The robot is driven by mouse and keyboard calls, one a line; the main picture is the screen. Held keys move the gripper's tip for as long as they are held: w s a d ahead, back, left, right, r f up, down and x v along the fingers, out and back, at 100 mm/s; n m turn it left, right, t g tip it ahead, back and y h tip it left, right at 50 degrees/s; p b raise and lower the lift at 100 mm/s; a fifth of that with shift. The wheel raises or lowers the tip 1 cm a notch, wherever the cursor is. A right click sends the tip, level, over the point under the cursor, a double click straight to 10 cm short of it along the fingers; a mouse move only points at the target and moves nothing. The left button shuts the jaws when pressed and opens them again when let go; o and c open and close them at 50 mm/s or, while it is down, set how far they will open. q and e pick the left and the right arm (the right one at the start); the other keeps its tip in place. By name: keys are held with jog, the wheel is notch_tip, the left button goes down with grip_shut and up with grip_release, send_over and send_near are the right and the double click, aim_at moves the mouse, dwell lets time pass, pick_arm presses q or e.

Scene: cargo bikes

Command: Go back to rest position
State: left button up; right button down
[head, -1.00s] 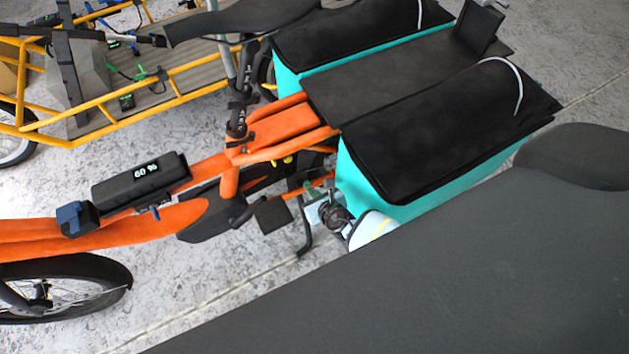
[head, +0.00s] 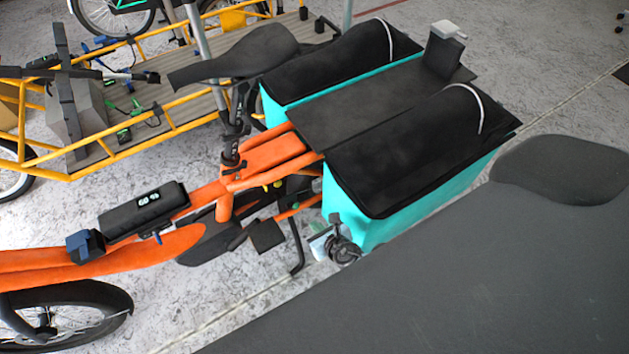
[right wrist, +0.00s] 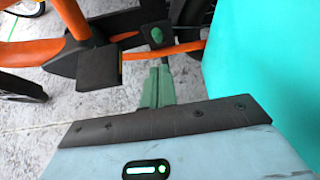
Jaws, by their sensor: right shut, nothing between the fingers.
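My right gripper (head: 318,247) shows small in the head view, low beside the front turquoise pannier of an orange cargo bike (head: 265,155). In the right wrist view its green fingers (right wrist: 158,82) are together with nothing between them. They point toward the bike's pedal and crank area, with the turquoise pannier close on the right. Whether the fingers touch the bike cannot be told. My left gripper is not in view.
Two turquoise panniers (head: 425,215) with black covers flank the orange bike's rear rack. A black saddle (head: 240,55) rises ahead of them. A yellow-framed cargo bike (head: 180,110) stands behind. A large dark grey surface fills the lower right. Pale floor (head: 215,285) shows between.

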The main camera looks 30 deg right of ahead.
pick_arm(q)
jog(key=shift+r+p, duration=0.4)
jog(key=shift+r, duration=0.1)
pick_arm(e)
jog(key=shift+s+r, duration=0.5)
jog(key=shift+r, duration=0.1)
